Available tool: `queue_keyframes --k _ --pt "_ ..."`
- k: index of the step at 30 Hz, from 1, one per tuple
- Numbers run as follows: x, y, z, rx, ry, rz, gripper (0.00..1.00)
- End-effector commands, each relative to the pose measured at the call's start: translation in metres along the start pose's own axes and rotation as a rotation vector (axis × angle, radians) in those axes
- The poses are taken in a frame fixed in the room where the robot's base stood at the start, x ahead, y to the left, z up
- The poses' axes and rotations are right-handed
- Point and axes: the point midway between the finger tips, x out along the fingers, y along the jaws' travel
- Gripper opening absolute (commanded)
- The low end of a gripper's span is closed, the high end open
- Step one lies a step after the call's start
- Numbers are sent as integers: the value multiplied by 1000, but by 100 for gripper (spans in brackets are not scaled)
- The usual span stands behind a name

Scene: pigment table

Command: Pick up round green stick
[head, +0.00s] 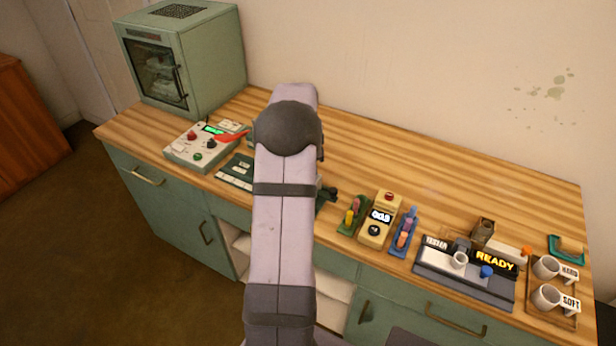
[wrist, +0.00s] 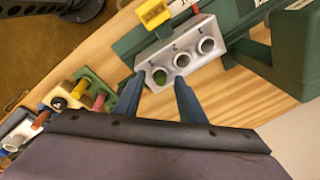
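A round green stick (wrist: 160,77) shows end-on in the first of three round holes in a small white block (wrist: 196,44) in the wrist view. Only its green end shows; the rest is hidden in the hole. My gripper (wrist: 160,80) is open, with one blue finger on each side of that hole. The fingertips are close to the block's face; I cannot tell if they touch it. Nothing is held between them. In the head view my arm hides the block and the stick, and only a dark bit of my gripper (head: 328,195) shows beside the arm.
A yellow piece (wrist: 153,13) and a dark green machine (wrist: 285,50) adjoin the block. A green rack (head: 352,228) with sticks, a cream device (head: 378,230) and a blue rack (head: 403,248) stand to the right. A control box (head: 190,152) stands left.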

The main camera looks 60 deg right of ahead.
Motion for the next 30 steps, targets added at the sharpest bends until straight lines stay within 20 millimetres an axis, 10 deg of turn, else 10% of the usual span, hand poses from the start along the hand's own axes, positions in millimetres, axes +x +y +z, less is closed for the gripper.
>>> queue_keyframes --k 7,12,30 --pt "2 0 0 0 1 -1 37" --pt "1 0 0 0 1 -1 0" --pt "-14 -5 -3 0 5 -11 0"
